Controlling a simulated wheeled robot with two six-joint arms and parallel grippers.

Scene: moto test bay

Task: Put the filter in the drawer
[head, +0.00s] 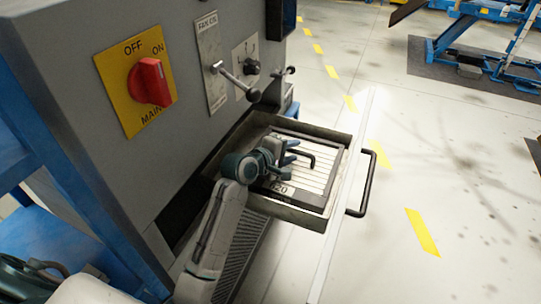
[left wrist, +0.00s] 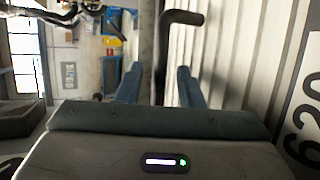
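The filter (head: 316,177) has white pleats, a dark frame and a number label. In the head view it lies flat inside the pulled-out drawer (head: 340,138). A black bent handle (head: 309,155) rises from the filter; it also shows in the left wrist view (left wrist: 181,18). My left gripper (head: 291,152) is over the filter, beside this handle. In the left wrist view its two fingers (left wrist: 158,86) are apart, with part of the handle in line with the gap. I cannot tell whether they touch it. My right gripper is not in view.
The grey cabinet front carries a red main switch (head: 150,82) on a yellow plate, and levers (head: 238,82) above the drawer. The drawer's black pull handle (head: 371,180) sticks out to the right. Open floor with yellow dashes lies beyond; a blue frame (head: 465,45) stands far right.

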